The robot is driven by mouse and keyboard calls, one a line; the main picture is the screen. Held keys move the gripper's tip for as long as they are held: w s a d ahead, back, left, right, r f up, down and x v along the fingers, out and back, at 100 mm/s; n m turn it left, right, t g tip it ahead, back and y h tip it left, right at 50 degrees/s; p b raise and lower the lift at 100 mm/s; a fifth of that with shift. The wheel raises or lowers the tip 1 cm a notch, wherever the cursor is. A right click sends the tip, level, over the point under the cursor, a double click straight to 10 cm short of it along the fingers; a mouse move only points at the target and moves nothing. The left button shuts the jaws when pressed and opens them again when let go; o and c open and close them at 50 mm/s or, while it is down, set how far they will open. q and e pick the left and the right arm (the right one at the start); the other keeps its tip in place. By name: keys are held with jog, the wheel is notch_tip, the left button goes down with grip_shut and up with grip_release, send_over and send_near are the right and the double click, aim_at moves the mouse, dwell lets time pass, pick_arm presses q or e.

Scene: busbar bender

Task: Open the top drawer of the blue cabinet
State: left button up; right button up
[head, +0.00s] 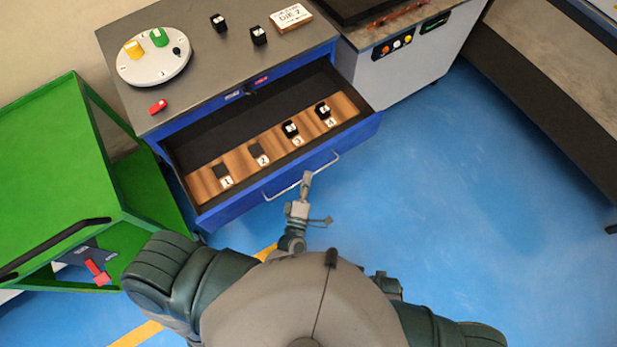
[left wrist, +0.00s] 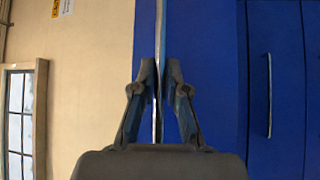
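The blue cabinet (head: 165,130) stands at the upper middle of the head view, with its top drawer (head: 245,200) pulled well out. Inside is a wooden insert (head: 243,163) with numbered slots; black pieces sit at 3 and 4, and dark recesses show at 1 and 2. The silver drawer handle (head: 328,161) runs along the drawer front. My left gripper (head: 307,179) is at the handle. In the left wrist view, the handle bar (left wrist: 159,35) passes between the closed-in fingers (left wrist: 161,75). My right gripper is not in view.
A dial plate with coloured knobs (head: 153,55), two black blocks (head: 219,23) and a die box (head: 291,17) are on the cabinet top. A green cart (head: 50,165) stands left, a grey machine (head: 405,65) right. Blue floor (head: 470,190) is clear to the right.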

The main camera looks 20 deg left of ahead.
pick_arm(q)
jog(key=o, duration=0.4)
jog(key=shift+s+a+f, duration=0.2)
jog(key=shift+a, duration=0.1)
jog(key=shift+a+r, duration=0.1)
jog(key=shift+a, duration=0.05)
jog(key=s+f, duration=0.1)
jog(key=s, duration=1.1)
jog(key=shift+d+f, duration=0.3)
jog(key=shift+f, duration=0.1)
jog(key=shift+d, duration=0.2)
